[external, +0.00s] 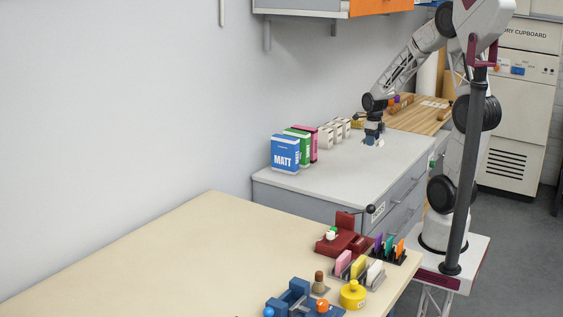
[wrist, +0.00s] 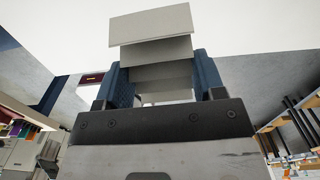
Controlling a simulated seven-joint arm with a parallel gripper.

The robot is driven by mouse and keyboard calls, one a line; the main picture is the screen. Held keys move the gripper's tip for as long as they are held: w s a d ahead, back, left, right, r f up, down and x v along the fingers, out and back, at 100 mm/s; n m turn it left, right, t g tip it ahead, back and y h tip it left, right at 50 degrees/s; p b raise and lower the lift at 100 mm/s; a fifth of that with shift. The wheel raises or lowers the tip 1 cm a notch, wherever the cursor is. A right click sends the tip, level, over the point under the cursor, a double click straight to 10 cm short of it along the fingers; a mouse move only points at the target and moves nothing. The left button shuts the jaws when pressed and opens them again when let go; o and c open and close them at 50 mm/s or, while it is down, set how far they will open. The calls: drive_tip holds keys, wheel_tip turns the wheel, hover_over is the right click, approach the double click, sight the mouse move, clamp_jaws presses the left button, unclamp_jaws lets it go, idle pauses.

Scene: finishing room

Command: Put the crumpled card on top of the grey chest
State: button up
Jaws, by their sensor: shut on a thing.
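My gripper (external: 372,138) is low over the far part of the grey chest's top, near its right side. In the wrist view my gripper (wrist: 160,78) has its two blue fingers on either side of a pale, folded card (wrist: 152,27) and is shut on it. The card has several flat panels at different angles and sticks out past the fingertips. In the external view only a small pale bit shows under the fingers. I cannot tell whether it touches the chest top. The grey chest (external: 325,187) has a flat light top and drawers with handles on its right face.
A blue MATT box (external: 285,154), a green box (external: 303,137) and several other boxes stand along the chest's wall side. A wooden bench (external: 425,118) lies beyond. A cream table (external: 180,255) with small coloured items is in front. The chest top's near middle is clear.

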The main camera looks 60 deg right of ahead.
drive_tip(key=shift+s+d, duration=0.45)
drive_tip(key=shift+s, duration=0.3)
wheel_tip(320, 180, down, 9)
drive_tip(key=shift+r, duration=0.1)
hover_over(355, 161)
drive_tip(key=shift+d+f, duration=0.1)
drive_tip(key=shift+f, duration=0.65)
drive_tip(key=shift+f, duration=0.1)
drive_tip(key=shift+f, duration=1.7)
drive_tip(key=shift+f, duration=0.1)
